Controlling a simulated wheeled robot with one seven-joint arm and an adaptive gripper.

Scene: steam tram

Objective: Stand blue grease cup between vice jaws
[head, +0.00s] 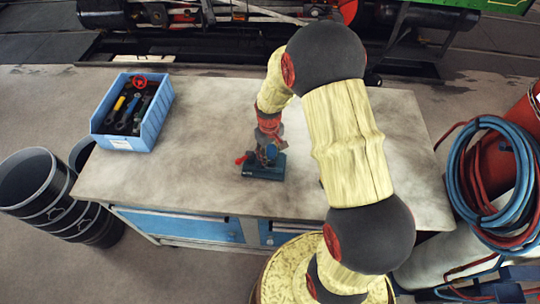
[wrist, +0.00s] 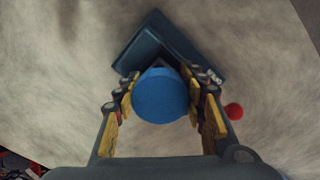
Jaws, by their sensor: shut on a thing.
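The blue grease cup (wrist: 160,95) shows in the wrist view as a round blue top between my gripper's two fingers. My gripper (wrist: 163,100) is shut on it, a finger at each side. In the head view my gripper (head: 268,140) points down right over the vice, and a bit of the blue cup (head: 271,152) shows there. The dark blue vice (head: 262,171) stands on the workbench; its corner also shows beyond the cup in the wrist view (wrist: 150,42). Its jaws are mostly hidden by the cup and fingers, so I cannot tell whether the cup touches them.
A red knob (wrist: 234,111) sticks out beside my right finger. A blue crate (head: 156,125) of tools stands at the workbench's left end. The workbench (head: 190,180) is otherwise clear. Black bins (head: 32,190) stand left; coiled hoses (head: 460,170) hang at right.

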